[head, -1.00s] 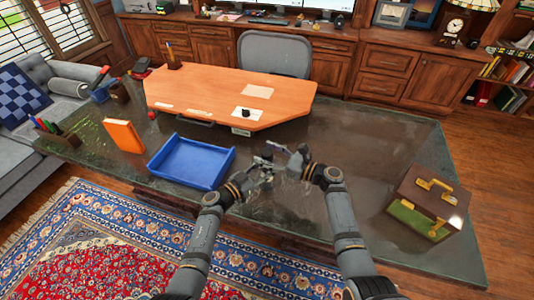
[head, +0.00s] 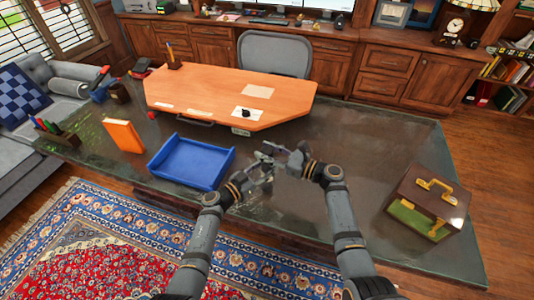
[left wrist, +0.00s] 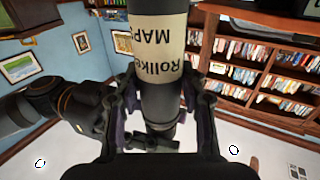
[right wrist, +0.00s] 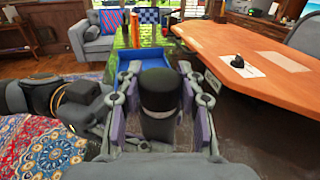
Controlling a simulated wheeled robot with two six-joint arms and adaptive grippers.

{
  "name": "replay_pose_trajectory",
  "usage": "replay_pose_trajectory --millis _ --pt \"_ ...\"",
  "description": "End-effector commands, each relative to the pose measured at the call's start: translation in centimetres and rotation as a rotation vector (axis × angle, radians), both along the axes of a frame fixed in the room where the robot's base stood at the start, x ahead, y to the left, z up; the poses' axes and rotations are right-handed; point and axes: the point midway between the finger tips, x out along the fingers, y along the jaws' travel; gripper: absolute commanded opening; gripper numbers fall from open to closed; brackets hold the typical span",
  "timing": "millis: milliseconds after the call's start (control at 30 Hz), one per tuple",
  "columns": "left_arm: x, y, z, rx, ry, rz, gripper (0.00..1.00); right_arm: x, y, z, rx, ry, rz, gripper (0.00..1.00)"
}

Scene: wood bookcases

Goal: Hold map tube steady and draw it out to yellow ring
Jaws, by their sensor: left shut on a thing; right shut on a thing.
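The map tube (left wrist: 160,100) is dark, with a cream label printed with "MAPS". In the left wrist view it runs between the fingers of my left gripper (left wrist: 160,120), which is shut on it. In the right wrist view the dark capped end (right wrist: 160,88) with a pale band below it sits between the fingers of my right gripper (right wrist: 160,110), shut on it. In the head view my left gripper (head: 262,172) and right gripper (head: 285,156) are close together above the desk; the tube is hard to make out there. I see no yellow ring on it.
A blue tray (head: 190,162) stands just left of the grippers on the dark desk (head: 330,140). A brown case (head: 428,203) is at right; the desk between is clear.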

Motion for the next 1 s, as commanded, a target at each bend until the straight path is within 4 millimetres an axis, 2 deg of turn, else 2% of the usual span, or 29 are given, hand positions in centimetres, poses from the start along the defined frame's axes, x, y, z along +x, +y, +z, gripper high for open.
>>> replay_pose_trajectory --millis 100,200,500,533,700,1000 --pt "0.0 0.0 -0.1 0.001 0.0 0.0 0.04 0.1 0.0 2.3 0.002 -0.006 -0.002 0.0" --pt "0.0 0.0 -0.1 0.002 0.001 0.0 0.04 0.1 0.0 3.4 0.002 -0.005 -0.003 0.0" --pt "0.0 0.1 -0.1 0.001 0.001 0.0 0.04 0.1 0.0 3.7 0.001 -0.003 -0.003 0.0" --pt "0.0 0.1 -0.1 0.001 0.001 0.001 0.04 0.1 0.0 3.7 0.001 -0.003 -0.003 0.39" --pt "0.0 0.1 -0.1 0.001 0.001 0.001 0.04 0.0 0.0 3.6 0.001 -0.003 -0.003 0.62" --pt "0.0 0.0 -0.1 0.002 0.001 0.0 0.04 0.0 -0.1 3.6 0.0 -0.001 -0.002 0.63"
